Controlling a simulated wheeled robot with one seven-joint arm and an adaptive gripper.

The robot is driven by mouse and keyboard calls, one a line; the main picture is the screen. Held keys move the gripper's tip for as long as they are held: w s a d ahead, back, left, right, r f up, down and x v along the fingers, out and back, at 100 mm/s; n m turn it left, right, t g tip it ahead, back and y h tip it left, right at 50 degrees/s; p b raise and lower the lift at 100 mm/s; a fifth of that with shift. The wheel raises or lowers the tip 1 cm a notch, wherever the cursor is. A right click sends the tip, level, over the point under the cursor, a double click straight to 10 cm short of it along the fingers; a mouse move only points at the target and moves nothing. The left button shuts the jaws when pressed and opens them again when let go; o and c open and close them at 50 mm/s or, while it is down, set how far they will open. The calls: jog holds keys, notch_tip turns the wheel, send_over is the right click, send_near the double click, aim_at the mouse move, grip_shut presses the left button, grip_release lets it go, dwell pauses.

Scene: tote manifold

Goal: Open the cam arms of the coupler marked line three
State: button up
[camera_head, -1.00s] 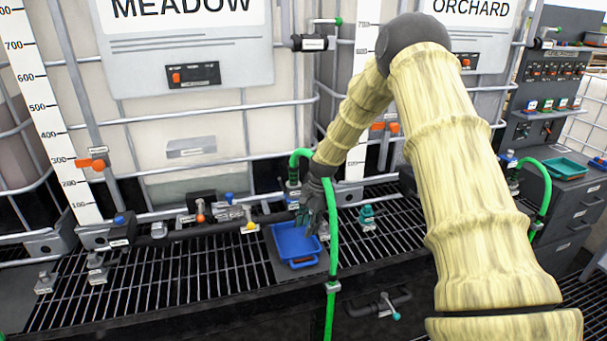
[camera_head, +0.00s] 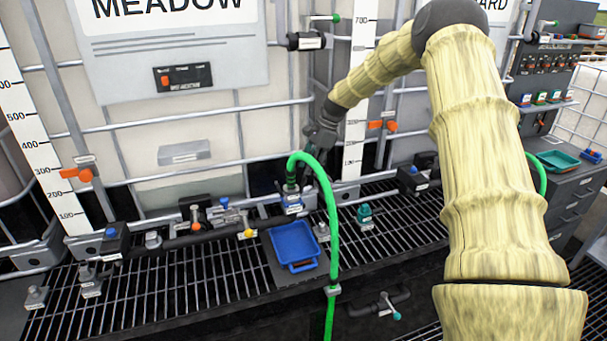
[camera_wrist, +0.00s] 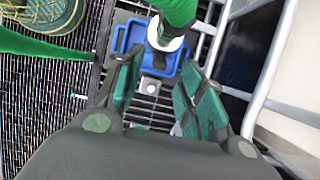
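A coupler (camera_head: 291,197) with a pale label and blue parts stands at the end of the green hose (camera_head: 333,230), behind the blue tray; the label is too small to read. In the wrist view the hose drops from the top to a pale metal collar (camera_wrist: 166,38) just beyond my fingertips. My gripper (camera_head: 318,152) is up beside the hose's bend, above and slightly right of the coupler. In the wrist view my gripper (camera_wrist: 160,72) has its fingers apart, with nothing held between them. The cam arms cannot be made out.
A blue tray (camera_head: 273,251) sits on the grating before the coupler. A teal-topped fitting (camera_head: 365,214) stands to the right. A dark pipe with blue, orange and yellow valve parts (camera_head: 200,232) runs left. Tank cage bars (camera_head: 180,173) are close behind my gripper.

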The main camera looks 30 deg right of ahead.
aim_at(305, 177)
jog(key=p+x, duration=0.1)
jog(key=x, duration=0.3)
jog(key=shift+a+f, duration=0.1)
jog(key=shift+w+f, duration=0.1)
jog(key=shift+f, duration=0.3)
jog(key=shift+a+r, duration=0.1)
jog(key=shift+c, duration=1)
grip_shut()
